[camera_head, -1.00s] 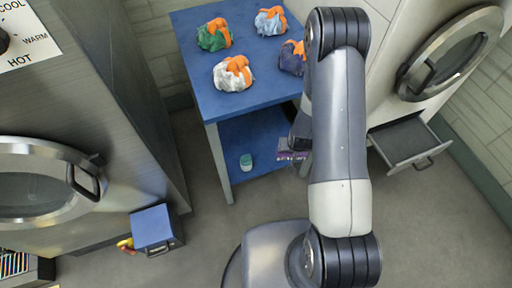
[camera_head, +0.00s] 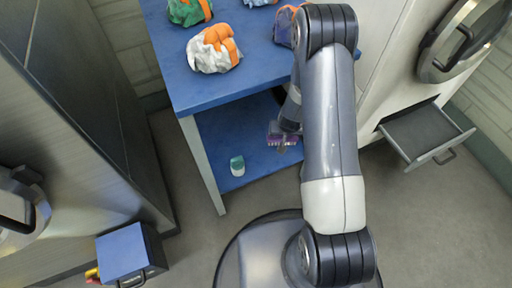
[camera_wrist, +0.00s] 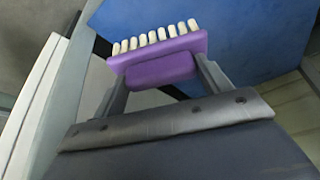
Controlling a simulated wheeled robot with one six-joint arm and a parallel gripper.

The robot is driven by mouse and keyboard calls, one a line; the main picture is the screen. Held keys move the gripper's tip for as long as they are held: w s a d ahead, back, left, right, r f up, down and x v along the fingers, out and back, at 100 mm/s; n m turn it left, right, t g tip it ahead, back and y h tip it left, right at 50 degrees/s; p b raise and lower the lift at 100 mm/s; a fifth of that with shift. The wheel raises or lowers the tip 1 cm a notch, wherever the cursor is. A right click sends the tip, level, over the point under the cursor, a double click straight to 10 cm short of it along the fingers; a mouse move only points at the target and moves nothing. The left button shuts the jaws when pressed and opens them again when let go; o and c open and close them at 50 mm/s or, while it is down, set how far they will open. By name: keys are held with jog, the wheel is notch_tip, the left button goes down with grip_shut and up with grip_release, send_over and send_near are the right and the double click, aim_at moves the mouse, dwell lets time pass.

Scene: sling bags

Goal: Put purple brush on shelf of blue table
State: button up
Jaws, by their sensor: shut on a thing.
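The purple brush (camera_wrist: 160,66) with pale bristles is held between the two fingers of my gripper (camera_wrist: 160,85) in the wrist view. In the head view the brush (camera_head: 283,136) shows small beside my arm, in front of the blue table's lower shelf (camera_head: 225,135). I cannot tell whether it is over the shelf or touching it. My gripper is mostly hidden behind my arm in the head view. The blue table (camera_head: 255,68) has its top above the shelf. A white and teal item (camera_head: 237,166) stands on the shelf's left part.
Sling bags in white and orange (camera_head: 214,50), green (camera_head: 188,10) and dark blue (camera_head: 284,27) lie on the tabletop. An open grey drawer (camera_head: 425,132) juts out at the right. A blue box (camera_head: 122,252) is on the floor at lower left. The table leg (camera_head: 203,165) stands left of the shelf.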

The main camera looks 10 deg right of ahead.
jog(key=shift+f+b, duration=3.7)
jog(key=shift+f, duration=1.3)
jog(key=shift+f, duration=0.2)
jog(key=o, duration=0.9)
jog(key=shift+r, duration=0.15)
jog(key=shift+r, duration=0.35)
jog(key=p+v, duration=0.5)
jog(key=v, duration=0.6)
jog(key=shift+s+r, duration=0.1)
jog(key=shift+r, duration=0.15)
